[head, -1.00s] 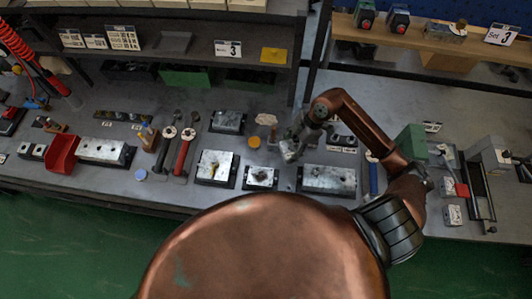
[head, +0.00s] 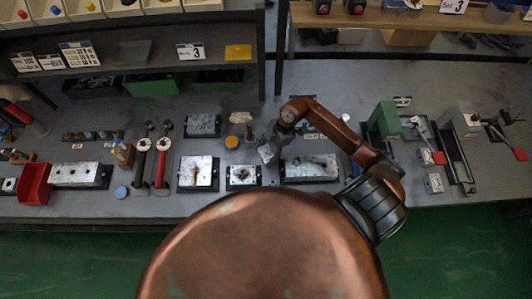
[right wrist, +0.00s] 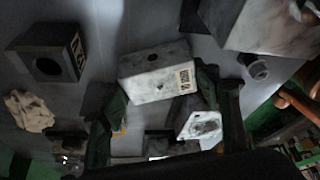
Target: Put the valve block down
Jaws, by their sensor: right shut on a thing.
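The valve block (right wrist: 157,72), a pale speckled metal block with a small hole and a printed label, sits between the fingers of my right gripper (right wrist: 160,108) in the right wrist view. In the head view my right gripper (head: 272,142) is shut on the valve block (head: 266,153), at the bench's middle. The block is tilted there, near the gap between two metal blocks on dark bases. I cannot tell whether it touches the bench. My left gripper is not in view.
A stained metal block (head: 243,175) lies just left of the gripper, a long metal block (head: 310,168) just right.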

